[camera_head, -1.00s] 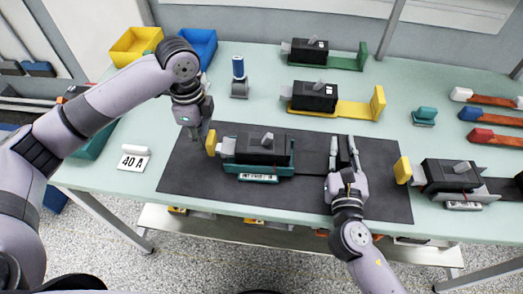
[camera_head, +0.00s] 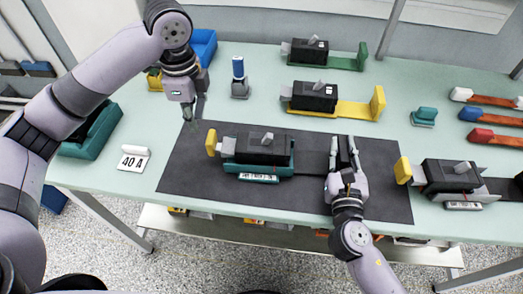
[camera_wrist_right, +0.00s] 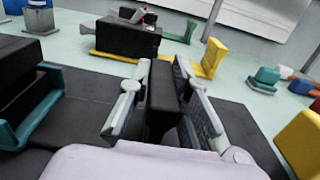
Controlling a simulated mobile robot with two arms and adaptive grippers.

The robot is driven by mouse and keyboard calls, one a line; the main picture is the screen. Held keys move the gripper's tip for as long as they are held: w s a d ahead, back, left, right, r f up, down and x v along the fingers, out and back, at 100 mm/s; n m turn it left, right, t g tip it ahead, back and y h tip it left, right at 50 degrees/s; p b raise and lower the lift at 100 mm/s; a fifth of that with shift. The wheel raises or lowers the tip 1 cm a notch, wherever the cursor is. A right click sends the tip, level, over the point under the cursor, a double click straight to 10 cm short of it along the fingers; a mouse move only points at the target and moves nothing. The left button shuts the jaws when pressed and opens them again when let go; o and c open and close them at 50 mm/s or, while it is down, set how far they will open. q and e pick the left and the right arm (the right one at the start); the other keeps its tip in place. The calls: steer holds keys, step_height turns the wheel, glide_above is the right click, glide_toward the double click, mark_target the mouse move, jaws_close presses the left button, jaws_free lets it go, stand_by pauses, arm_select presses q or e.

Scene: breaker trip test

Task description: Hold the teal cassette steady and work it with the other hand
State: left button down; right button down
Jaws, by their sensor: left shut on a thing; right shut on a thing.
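The teal cassette (camera_head: 286,171) lies left of centre on the dark mat, with a black breaker body (camera_head: 255,150), a grey lever (camera_head: 267,138) on top and a yellow end plate (camera_head: 211,142) at its left. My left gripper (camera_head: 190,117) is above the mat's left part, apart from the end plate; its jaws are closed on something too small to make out. My right gripper (camera_head: 344,140) is right of the cassette, apart from it. Its fingers are shut on a dark upright block (camera_wrist_right: 164,88). The cassette's teal edge also shows in the right wrist view (camera_wrist_right: 42,108).
Another breaker with a yellow plate (camera_head: 403,170) stands right of the mat. Breakers on yellow (camera_head: 360,110) and green (camera_head: 345,63) bases stand behind. A "40 A" card (camera_head: 133,163) and a blue-topped stand (camera_head: 239,80) are to the left. Colour-handled tools (camera_head: 480,135) lie far right.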

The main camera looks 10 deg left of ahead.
steer(key=c, duration=1.4)
jaws_free()
